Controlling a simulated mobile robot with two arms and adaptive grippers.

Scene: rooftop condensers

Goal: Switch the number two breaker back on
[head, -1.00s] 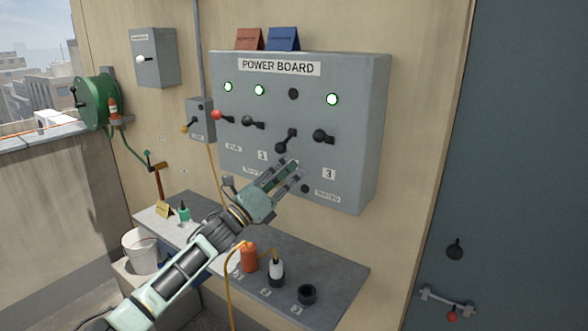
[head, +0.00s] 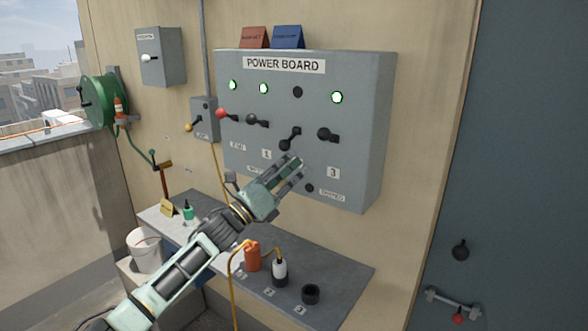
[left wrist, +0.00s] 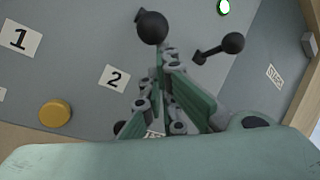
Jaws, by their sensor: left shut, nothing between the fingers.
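The number two breaker lever (head: 290,138) is on the grey power board (head: 230,150), its black knob hanging down and left of its pivot. The lamp above it (head: 297,92) is dark. My left gripper (head: 297,163) is shut and empty, just below this knob in the head view. In the left wrist view, a large black knob (left wrist: 152,27) lies just beyond the fingertips (left wrist: 167,52); I cannot tell whether they touch. The "2" label (left wrist: 114,78) shows left of the fingers, but my gripper hides it in the head view. My right gripper is not in view.
The number three lever (head: 328,134) is close on the right, the number one lever (head: 257,122) and red-knobbed lever (head: 221,113) on the left. The other lamps are green. Below, a shelf (head: 345,272) holds an orange container (head: 252,257), a white-and-black bottle (head: 280,272) and a black cup (head: 310,294).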

